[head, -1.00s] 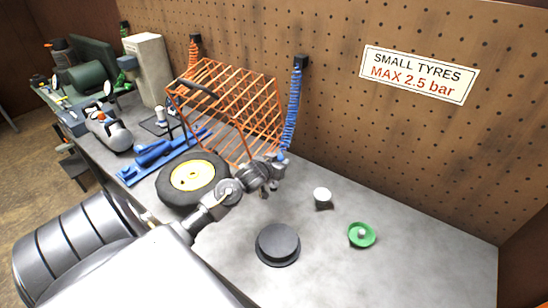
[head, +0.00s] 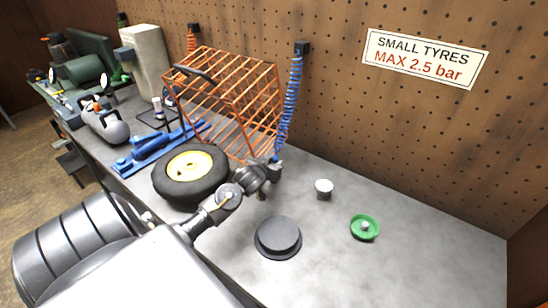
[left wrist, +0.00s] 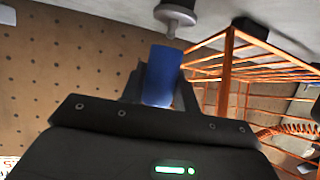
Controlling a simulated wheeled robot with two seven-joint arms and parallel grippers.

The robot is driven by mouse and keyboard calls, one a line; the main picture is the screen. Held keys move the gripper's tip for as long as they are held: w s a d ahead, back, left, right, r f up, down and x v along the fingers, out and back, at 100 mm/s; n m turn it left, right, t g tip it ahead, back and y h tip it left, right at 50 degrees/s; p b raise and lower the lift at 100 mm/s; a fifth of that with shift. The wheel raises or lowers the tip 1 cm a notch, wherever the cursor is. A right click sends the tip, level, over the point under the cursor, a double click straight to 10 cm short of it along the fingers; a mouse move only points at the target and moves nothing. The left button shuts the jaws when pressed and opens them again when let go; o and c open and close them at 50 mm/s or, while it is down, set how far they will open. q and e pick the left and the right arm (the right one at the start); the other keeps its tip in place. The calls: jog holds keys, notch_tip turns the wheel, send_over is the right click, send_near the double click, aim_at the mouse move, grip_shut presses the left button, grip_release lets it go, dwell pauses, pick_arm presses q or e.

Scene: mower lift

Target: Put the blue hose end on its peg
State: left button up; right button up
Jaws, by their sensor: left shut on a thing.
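My left gripper (head: 272,168) is at the lower right corner of the wire cage, low over the bench, shut on the blue hose end (left wrist: 160,75). In the left wrist view the blue hose end stands between the fingers of the left gripper (left wrist: 157,90). A grey metal piece with a narrow tip (left wrist: 176,15) shows just past it; I cannot tell whether they touch or whether it is the peg. The blue coiled hose (head: 290,105) runs up from the gripper to a black holder on the pegboard. I cannot make out the peg in the head view. My right gripper is out of view.
The orange wire cage (head: 235,90) stands close behind and left of the gripper. A small tyre (head: 165,190) lies to its left. A dark round lidded piece (head: 278,237), a white-topped jar (head: 324,188) and a green dish (head: 364,228) stand on the bench. The bench's right end is clear.

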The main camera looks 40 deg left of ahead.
pick_arm(q)
jog(key=shift+f+b, duration=0.35)
jog(key=shift+f, duration=0.3)
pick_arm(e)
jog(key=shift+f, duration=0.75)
pick_arm(q)
jog(key=shift+r, duration=0.1)
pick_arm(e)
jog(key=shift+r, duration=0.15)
pick_arm(q)
jog(key=shift+s+p, duration=0.1)
jog(key=shift+p, duration=0.35)
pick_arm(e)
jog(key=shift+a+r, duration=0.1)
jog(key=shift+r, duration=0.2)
pick_arm(q)
jog(key=shift+p, duration=0.35)
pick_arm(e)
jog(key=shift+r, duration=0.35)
pick_arm(q)
jog(key=shift+f+b, duration=0.35)
jog(key=shift+f, duration=0.35)
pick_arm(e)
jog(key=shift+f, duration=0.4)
pick_arm(q)
jog(key=o, duration=0.8)
jog(key=shift+d, duration=0.1)
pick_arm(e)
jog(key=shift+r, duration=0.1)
